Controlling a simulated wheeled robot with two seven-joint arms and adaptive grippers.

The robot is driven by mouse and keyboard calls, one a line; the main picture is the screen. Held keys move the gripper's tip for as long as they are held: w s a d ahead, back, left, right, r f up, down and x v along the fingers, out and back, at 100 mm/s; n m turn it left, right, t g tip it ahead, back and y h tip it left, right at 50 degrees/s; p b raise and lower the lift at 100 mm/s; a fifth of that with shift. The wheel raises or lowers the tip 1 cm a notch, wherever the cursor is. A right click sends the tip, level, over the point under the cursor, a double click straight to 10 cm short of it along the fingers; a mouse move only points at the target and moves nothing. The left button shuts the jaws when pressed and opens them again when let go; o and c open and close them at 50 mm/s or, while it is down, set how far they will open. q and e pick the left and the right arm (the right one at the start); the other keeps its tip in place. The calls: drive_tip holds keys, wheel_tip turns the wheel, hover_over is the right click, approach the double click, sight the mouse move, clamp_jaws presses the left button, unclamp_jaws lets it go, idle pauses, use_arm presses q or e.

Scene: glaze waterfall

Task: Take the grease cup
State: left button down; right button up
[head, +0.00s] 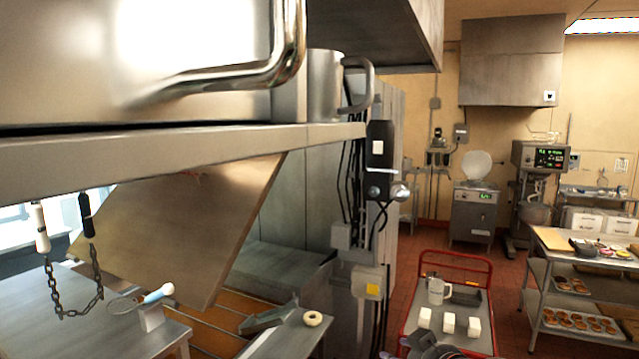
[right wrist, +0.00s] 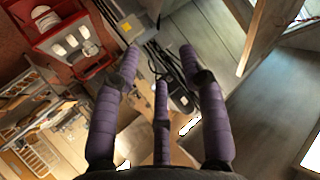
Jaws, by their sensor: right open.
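A pale cup with a handle (head: 438,291) stands upright on the red-framed cart (head: 407,308) in the head view. It is the only cup I can make out, and I cannot tell for sure that it is the grease cup. My right gripper (right wrist: 160,65) shows in the right wrist view with its purple ridged fingers spread and nothing between them. The cart is beyond its fingers at the upper left of that view, well apart from them. My left gripper is not in view.
Three white blocks (head: 448,323) and a dark tray (head: 466,296) share the cart. A large steel shelf (head: 180,160) and a tilted panel (head: 185,225) fill the left. A ring-shaped doughnut (head: 313,318) lies on a ledge. Red tiled floor (head: 430,235) is clear behind the cart.

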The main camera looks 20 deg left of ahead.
drive_tip(key=s+a+r+n+y+p, duration=0.1)
drive_tip(key=s+r+p, duration=0.15)
drive_tip(key=r, duration=0.75)
drive_tip(key=s+r+n+y+p, duration=0.1)
drive_tip(key=s+r, duration=0.3)
drive_tip(key=r, duration=0.6)
drive_tip(key=n+t+y+p, duration=0.1)
drive_tip(key=n+y+p, duration=0.2)
drive_tip(key=y+p, duration=0.25)
approach(371, 81)
drive_tip(key=shift+t+h, duration=0.3)
drive_tip(key=shift+h, duration=0.15)
drive_tip(key=p+x, duration=0.1)
drive_tip(key=x, duration=0.3)
drive_tip(key=shift+s+a+r, duration=0.15)
drive_tip(key=shift+a+r, duration=0.05)
drive_tip(key=p+x, duration=0.2)
drive_tip(key=x, duration=0.3)
drive_tip(key=shift+w+d+r+p, duration=0.15)
drive_tip(key=shift+w+p, duration=0.05)
drive_tip(key=shift+p, duration=0.2)
clamp_jaws()
